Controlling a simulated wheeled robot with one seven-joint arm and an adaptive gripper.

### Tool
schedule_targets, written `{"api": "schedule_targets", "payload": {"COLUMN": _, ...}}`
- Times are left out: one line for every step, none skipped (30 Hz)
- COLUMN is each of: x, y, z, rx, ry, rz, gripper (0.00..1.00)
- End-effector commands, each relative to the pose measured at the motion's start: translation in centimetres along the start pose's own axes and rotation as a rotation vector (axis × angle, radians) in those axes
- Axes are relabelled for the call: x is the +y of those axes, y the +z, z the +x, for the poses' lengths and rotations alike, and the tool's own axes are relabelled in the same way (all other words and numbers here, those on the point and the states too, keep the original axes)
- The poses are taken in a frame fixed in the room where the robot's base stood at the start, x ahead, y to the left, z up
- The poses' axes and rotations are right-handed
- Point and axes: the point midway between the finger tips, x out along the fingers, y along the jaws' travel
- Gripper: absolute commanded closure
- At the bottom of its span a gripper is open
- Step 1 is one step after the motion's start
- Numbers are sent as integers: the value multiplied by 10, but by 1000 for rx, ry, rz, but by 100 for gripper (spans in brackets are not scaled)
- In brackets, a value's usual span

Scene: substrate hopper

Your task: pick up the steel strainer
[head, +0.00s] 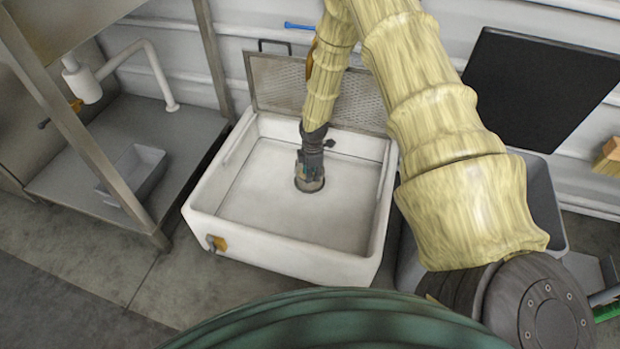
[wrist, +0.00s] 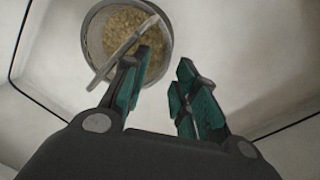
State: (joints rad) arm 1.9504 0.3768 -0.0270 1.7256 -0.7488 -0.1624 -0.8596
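The steel strainer (wrist: 92,38) is a round grey bowl with tan granular stuff inside, at the upper left in the wrist view. A thin grey bar (wrist: 118,56) crosses it and sticks out past the rim. In the head view only a little of the strainer (head: 309,188) shows on the basin floor, mostly hidden by my gripper (head: 308,177). In the wrist view my gripper (wrist: 166,62) is open and empty, its teal fingers apart. The left finger overlaps the strainer's lower right edge; I cannot tell whether it touches. The right finger is over bare white floor.
A white basin (head: 285,258) with raised walls surrounds my gripper and the strainer. A perforated panel (head: 275,85) stands at its back. A steel frame with a shelf (head: 190,128) is on the left, and a grey bin (head: 545,195) on the right. The basin floor around is clear.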

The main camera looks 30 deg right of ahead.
Motion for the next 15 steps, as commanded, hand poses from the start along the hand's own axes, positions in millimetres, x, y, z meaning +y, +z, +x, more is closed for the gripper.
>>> {"api": "schedule_targets", "payload": {"x": -1, "y": 0, "z": 11, "rx": 0, "ry": -1, "rz": 0, "gripper": 71}}
{"api": "schedule_targets", "payload": {"x": -1, "y": 0, "z": 14, "rx": 0, "ry": -1, "rz": 0, "gripper": 71}}
{"api": "schedule_targets", "payload": {"x": -1, "y": 0, "z": 17, "rx": 0, "ry": -1, "rz": 0, "gripper": 71}}
{"api": "schedule_targets", "payload": {"x": -1, "y": 0, "z": 18, "rx": 0, "ry": -1, "rz": 0, "gripper": 71}}
{"api": "schedule_targets", "payload": {"x": 0, "y": 0, "z": 19, "rx": 0, "ry": 0, "rz": 0, "gripper": 71}}
{"api": "schedule_targets", "payload": {"x": 0, "y": 0, "z": 20, "rx": 0, "ry": 0, "rz": 0, "gripper": 71}}
{"api": "schedule_targets", "payload": {"x": 0, "y": 0, "z": 20, "rx": 1, "ry": 0, "rz": 1, "gripper": 71}}
{"api": "schedule_targets", "payload": {"x": 0, "y": 0, "z": 21, "rx": 1, "ry": 0, "rz": 1, "gripper": 71}}
{"api": "schedule_targets", "payload": {"x": -1, "y": 0, "z": 23, "rx": 1, "ry": 0, "rz": 1, "gripper": 71}}
{"api": "schedule_targets", "payload": {"x": -1, "y": 0, "z": 25, "rx": 1, "ry": 0, "rz": 1, "gripper": 71}}
{"api": "schedule_targets", "payload": {"x": -1, "y": 0, "z": 27, "rx": 1, "ry": 0, "rz": 1, "gripper": 71}}
{"api": "schedule_targets", "payload": {"x": -1, "y": 0, "z": 31, "rx": 1, "ry": 0, "rz": 1, "gripper": 71}}
{"api": "schedule_targets", "payload": {"x": -2, "y": 0, "z": 34, "rx": 1, "ry": 0, "rz": 1, "gripper": 71}}
{"api": "schedule_targets", "payload": {"x": -2, "y": 1, "z": 37, "rx": 1, "ry": 0, "rz": 1, "gripper": 71}}
{"api": "schedule_targets", "payload": {"x": -2, "y": 1, "z": 41, "rx": 1, "ry": 0, "rz": 1, "gripper": 71}}
